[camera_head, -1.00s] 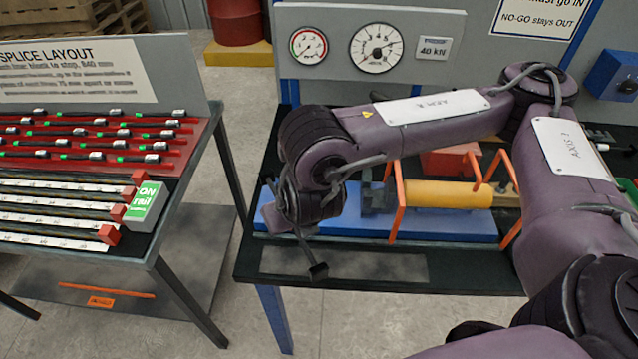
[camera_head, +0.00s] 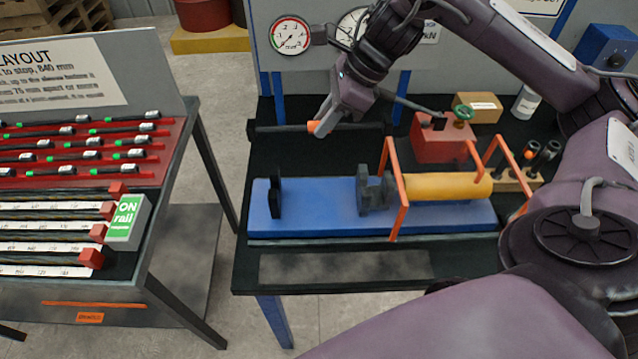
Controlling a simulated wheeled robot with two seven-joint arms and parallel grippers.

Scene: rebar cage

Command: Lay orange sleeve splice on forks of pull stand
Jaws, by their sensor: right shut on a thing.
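My right gripper (camera_head: 333,117) is shut on the orange sleeve splice (camera_head: 314,127), a dark bar with an orange sleeve at the fingers. The bar lies roughly level, its left part reaching out to the left of the fingers. Most of the sleeve is hidden by the gripper. The pull stand (camera_head: 320,222) is a blue bed on the table with a dark upright fork (camera_head: 275,197) at left and another fork (camera_head: 375,192) near the middle. The gripper and splice appear above and behind the bed, apart from both forks. My left gripper is not in view.
A yellow cylinder (camera_head: 448,187) sits on the bed's right part, between orange guard frames (camera_head: 398,190). A red box with a green knob (camera_head: 440,140) stands behind it. Gauges (camera_head: 290,36) are on the back panel. A rack of bars (camera_head: 75,150) stands left.

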